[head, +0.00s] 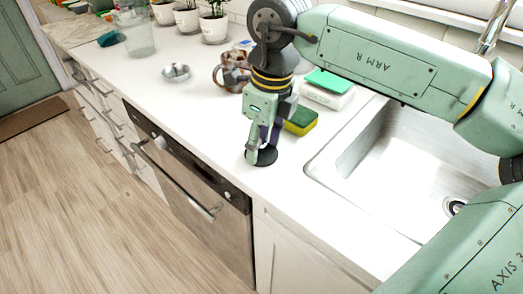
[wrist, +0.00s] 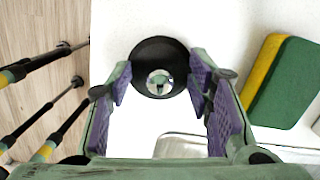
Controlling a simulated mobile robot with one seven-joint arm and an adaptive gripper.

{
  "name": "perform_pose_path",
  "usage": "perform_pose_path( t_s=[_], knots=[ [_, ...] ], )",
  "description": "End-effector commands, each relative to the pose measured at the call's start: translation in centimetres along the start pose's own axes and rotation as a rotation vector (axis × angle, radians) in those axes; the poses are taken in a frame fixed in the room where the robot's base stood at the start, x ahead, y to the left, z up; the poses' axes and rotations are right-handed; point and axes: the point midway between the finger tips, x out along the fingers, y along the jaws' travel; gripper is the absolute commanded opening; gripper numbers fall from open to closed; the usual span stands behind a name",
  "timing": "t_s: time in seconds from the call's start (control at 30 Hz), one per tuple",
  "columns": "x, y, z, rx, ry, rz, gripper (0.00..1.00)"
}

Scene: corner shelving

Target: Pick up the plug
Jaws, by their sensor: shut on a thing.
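The plug (head: 267,157) is a round black disc at the front edge of the white counter, left of the sink. In the wrist view the plug (wrist: 147,52) has a shiny metal centre and lies between the fingertips. My gripper (head: 262,146) points down over it, and its purple-padded fingers show in the wrist view (wrist: 160,82). The fingers are shut on the plug, one on each side. The head view does not clearly show whether the disc touches the counter. The fingers hide part of it there.
A green and yellow sponge (head: 301,121) lies just right of my gripper. The sink (head: 345,158) is further right. A brown patterned mug (head: 232,72), a soap dish with a green pad (head: 328,88) and a small metal bowl (head: 176,72) stand behind. The counter left of the gripper is clear.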

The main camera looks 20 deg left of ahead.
Motion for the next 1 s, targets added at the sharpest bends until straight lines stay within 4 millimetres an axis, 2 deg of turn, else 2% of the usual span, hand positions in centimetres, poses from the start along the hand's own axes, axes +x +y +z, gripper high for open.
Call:
perform_pose_path(
  t_s=[0.17, 0.67, 0.77, 1.0],
  knots=[
    [0.2, 0.1, -0.1, -0.001, 0.003, 0.003, 0.17],
    [0.2, 0.1, -0.1, -0.001, 0.005, 0.005, 0.16],
    [-0.2, 0.1, 0.0, -0.001, 0.004, 0.004, 0.00],
    [-3.1, 0.0, 0.4, 0.001, 0.002, 0.001, 0.00]
  ],
)
